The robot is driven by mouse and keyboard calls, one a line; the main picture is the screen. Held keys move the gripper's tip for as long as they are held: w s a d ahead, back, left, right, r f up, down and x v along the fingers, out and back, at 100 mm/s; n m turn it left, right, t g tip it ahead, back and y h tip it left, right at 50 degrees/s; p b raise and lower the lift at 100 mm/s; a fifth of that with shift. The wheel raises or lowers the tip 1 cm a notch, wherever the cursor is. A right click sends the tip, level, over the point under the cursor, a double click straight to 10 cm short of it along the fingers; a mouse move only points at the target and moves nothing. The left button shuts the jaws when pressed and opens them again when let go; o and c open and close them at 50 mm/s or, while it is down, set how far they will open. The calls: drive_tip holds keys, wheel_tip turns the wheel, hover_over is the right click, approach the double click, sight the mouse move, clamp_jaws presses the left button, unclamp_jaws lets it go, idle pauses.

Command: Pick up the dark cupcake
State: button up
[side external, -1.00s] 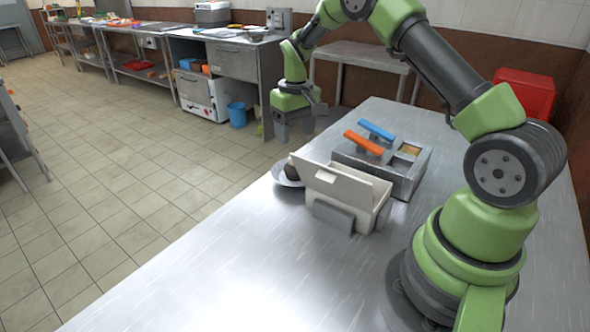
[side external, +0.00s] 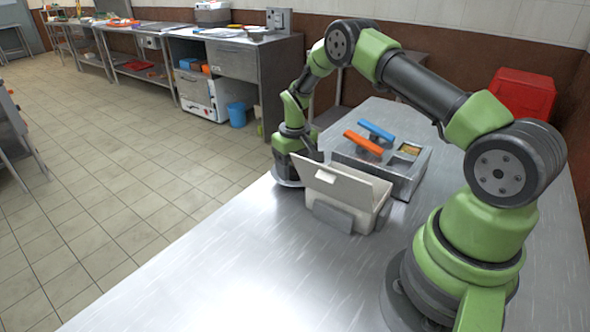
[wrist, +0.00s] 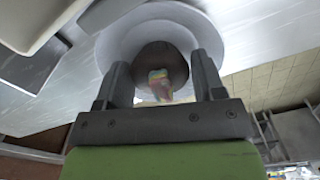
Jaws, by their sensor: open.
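The dark cupcake (wrist: 160,62) shows in the wrist view as a dark brown round shape with a small multicoloured patch on it. It sits in a pale grey round dish (wrist: 115,40). My gripper (wrist: 161,72) is open, with one finger on each side of the cupcake. I cannot tell whether either finger touches it. In the side external view my gripper (side external: 288,172) is low over the dish (side external: 284,181) at the table's far left edge. There the cupcake is hidden behind my gripper and the white box.
A white open-lidded box (side external: 345,195) stands right beside the dish. Behind it is a grey metal unit (side external: 405,180) with an orange handle (side external: 363,142) and a blue handle (side external: 376,130). The front of the steel table (side external: 240,275) is clear.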

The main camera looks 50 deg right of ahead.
drive_tip(key=c, duration=0.5)
drive_tip(key=shift+c, duration=0.2)
